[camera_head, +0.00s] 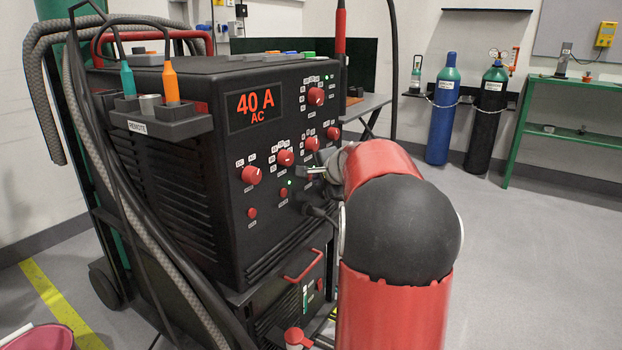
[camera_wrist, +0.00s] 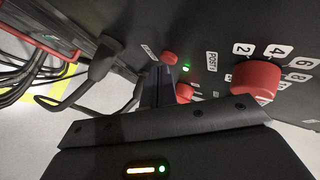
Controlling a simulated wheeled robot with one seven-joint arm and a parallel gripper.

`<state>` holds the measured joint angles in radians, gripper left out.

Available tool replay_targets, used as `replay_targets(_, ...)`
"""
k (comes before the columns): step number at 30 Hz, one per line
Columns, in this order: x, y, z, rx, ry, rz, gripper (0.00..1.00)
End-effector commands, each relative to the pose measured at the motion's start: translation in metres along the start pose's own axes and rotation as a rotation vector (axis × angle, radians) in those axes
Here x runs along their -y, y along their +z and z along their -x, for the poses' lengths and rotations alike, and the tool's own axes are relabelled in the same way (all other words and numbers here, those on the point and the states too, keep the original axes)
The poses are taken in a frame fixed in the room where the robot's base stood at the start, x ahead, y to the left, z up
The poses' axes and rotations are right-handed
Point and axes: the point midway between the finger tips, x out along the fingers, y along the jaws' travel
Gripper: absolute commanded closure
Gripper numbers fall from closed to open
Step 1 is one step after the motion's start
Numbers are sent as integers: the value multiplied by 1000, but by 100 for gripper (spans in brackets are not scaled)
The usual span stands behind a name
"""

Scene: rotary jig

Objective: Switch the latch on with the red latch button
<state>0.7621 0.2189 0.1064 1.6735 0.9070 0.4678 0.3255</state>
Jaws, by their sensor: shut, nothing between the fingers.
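A small red button (camera_wrist: 170,57) sits on the black panel in the wrist view, with a lit green lamp (camera_wrist: 186,68) beside it. A second red part (camera_wrist: 184,92) shows partly hidden beside my fingers. In the head view, small red buttons (camera_head: 252,213) and (camera_head: 283,193) sit low on the machine's front. I cannot read which label belongs to the latch. My gripper (camera_wrist: 157,74) is shut and empty, its fingertips close to the panel beside the red buttons; contact cannot be told. In the head view my gripper (camera_head: 312,170) is in front of the panel's lower right.
The black welding machine (camera_head: 190,150) displays 40 A AC. Red knobs (camera_head: 251,175) are close by; one large knob (camera_wrist: 257,80) is right of my fingers in the wrist view. A cable plug (camera_wrist: 105,60) protrudes at left. Open floor (camera_head: 530,250) lies to the right.

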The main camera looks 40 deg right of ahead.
Motion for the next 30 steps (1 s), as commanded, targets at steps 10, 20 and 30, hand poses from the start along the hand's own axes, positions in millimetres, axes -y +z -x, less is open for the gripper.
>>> replay_targets(10, -3, -3, 5, 0, 0, 0, 100)
replay_targets(20, -18, -15, 18, -3, -1, -1, 100)
replay_targets(30, -33, -31, 41, -2, -1, 0, 100)
